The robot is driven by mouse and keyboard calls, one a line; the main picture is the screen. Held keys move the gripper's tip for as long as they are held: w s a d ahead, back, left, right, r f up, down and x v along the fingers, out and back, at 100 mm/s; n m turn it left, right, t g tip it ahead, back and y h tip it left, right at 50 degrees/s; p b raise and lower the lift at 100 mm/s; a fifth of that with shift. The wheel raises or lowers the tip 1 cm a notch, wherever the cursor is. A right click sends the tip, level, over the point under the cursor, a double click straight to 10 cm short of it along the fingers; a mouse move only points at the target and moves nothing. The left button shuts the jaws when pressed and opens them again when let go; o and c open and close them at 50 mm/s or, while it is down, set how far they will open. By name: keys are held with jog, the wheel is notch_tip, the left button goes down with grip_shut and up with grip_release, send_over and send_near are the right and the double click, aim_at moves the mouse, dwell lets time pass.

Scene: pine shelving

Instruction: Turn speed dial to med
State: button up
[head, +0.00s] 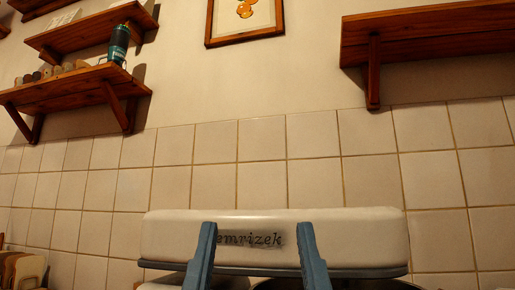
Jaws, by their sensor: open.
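A cream-white appliance (350,237) with rounded edges and a dark lower trim stands at the bottom middle of the head view. No speed dial shows; the lower part of the appliance is cut off or hidden.
A tiled wall (262,160) is behind the appliance. Wooden shelves hang at the upper left (75,90) and upper right (440,35). A teal bottle (119,45) stands at the left shelves. A framed picture (245,20) hangs at the top. Wooden items (22,270) sit at the lower left.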

notch_tip(320, 180, up, 10)
jog(key=p, duration=0.9)
jog(key=shift+r, duration=0.25)
